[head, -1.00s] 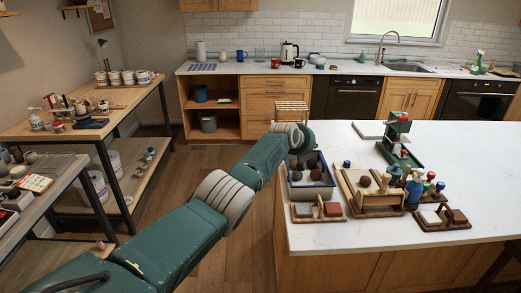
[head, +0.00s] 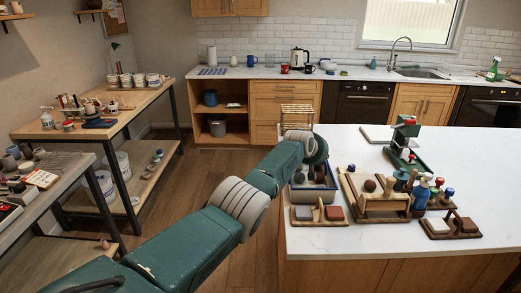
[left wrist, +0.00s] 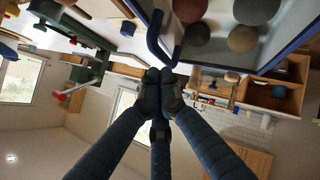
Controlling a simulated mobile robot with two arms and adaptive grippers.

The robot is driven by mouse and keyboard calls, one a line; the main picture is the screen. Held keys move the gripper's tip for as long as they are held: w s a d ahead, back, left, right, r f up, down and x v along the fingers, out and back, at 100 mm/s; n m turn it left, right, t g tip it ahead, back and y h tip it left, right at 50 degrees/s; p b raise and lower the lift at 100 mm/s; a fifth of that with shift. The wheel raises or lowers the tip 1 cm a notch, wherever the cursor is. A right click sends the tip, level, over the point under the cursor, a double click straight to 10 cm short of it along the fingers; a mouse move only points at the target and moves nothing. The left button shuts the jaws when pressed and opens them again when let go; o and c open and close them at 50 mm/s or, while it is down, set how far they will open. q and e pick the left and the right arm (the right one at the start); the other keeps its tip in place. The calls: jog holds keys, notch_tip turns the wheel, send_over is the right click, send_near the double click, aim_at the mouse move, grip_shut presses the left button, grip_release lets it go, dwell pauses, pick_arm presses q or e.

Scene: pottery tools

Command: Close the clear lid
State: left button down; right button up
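A tray with blue edges (head: 331,184) holds several dark and grey balls at the left end of the white island. In the left wrist view, the balls show through or inside its blue-edged frame (left wrist: 290,53). I cannot clearly make out the clear lid or its angle. My left arm reaches over the tray in the head view, and its gripper is hidden there. In the left wrist view, my left gripper (left wrist: 160,82) has its fingertips drawn together just beside a blue bent bar (left wrist: 155,35). I cannot tell whether they touch it. My right gripper is out of view.
A small wooden tray (head: 305,221) lies in front of the blue tray. A wooden tool holder (head: 382,208), bottles and a green press (head: 404,135) stand to its right. A slatted wooden rack (head: 296,112) is behind. The island's right part is clear.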

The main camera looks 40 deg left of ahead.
aim_at(319, 170)
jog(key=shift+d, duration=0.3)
pick_arm(q)
jog(key=shift+r, duration=0.25)
jog(key=s+d+r+p, duration=0.2)
jog(key=s+r+p, duration=0.1)
jog(key=s+r, duration=0.4)
jog(key=shift+r, duration=1.75)
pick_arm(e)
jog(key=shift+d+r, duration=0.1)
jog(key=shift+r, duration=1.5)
